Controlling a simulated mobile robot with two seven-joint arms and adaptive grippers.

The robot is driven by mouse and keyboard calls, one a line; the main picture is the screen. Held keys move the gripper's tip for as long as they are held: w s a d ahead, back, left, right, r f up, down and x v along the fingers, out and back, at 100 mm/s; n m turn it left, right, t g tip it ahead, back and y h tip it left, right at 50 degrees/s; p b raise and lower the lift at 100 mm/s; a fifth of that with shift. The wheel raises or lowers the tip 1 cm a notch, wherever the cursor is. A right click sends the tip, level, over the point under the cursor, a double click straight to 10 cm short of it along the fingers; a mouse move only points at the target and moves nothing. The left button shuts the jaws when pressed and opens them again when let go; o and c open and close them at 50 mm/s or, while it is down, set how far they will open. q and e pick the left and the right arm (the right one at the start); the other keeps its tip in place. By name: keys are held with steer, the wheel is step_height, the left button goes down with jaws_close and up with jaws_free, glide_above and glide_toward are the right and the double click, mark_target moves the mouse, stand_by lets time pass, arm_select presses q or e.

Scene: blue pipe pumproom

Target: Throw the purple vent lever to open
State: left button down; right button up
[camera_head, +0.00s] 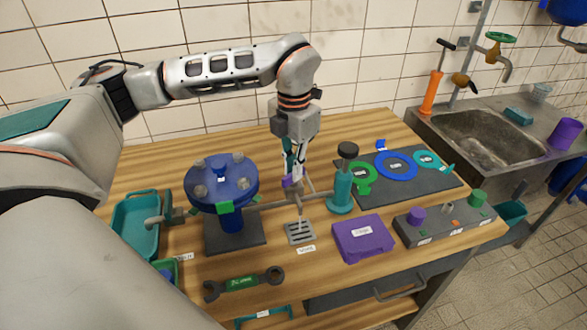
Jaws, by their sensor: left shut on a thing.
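My left gripper (292,174) points down over the middle of the wooden table. It is shut on the purple vent lever (287,183), of which only a small purple part shows beside the fingers. The rest of the lever and its pivot are hidden by the fingers, so its exact angle cannot be told. The lever is at the grey pipe (272,202), which runs between the blue flange stand and the teal pump. A grey drain grate (300,233) lies in front of the gripper. My right gripper is not in view.
The blue flange stand (221,184) is left of the gripper, and the teal pump (342,190) with its black knob is close on the right. A purple box (362,238), a wrench (243,284) and a button panel (445,221) lie nearer the front. A sink (483,137) is at right.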

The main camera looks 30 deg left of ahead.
arm_select(q)
steer(key=n, duration=0.3)
steer(key=shift+n+b, duration=0.4)
steer(key=n, duration=0.3)
steer(key=shift+n+b, duration=0.3)
steer(key=shift+b, duration=0.1)
steer(key=shift+n, duration=0.9)
steer(key=shift+n+b, duration=0.35)
steer(key=shift+n, duration=1.35)
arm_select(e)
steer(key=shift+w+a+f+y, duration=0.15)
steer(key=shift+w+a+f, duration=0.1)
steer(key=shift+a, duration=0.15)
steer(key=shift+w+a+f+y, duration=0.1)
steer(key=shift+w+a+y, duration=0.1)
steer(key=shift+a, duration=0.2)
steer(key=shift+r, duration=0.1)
arm_select(q)
steer(key=c, duration=2.2)
jaws_free()
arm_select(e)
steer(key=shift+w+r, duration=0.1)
arm_select(q)
steer(key=shift+o, duration=0.2)
